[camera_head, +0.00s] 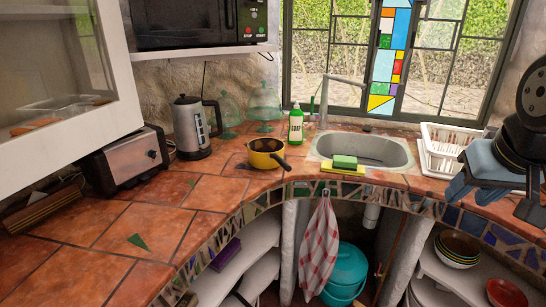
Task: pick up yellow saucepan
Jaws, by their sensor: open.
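The yellow saucepan (264,159) stands upright on the terracotta-tiled counter (215,192), left of the sink and near the curved front edge. Its inside looks dark, and its short handle points to the lower right. My gripper (468,197) is at the right side of the view, in front of the dish rack. It is open, with nothing visible between its blue-grey fingers. It is well to the right of the saucepan, with the sink between them in the picture.
A kettle (191,128) and toaster (128,160) stand left of the saucepan. A green soap bottle (296,127) stands behind it. A sponge (344,162) lies at the sink (372,146). The dish rack (431,150) is partly hidden by my arm. The front-left counter is mostly clear.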

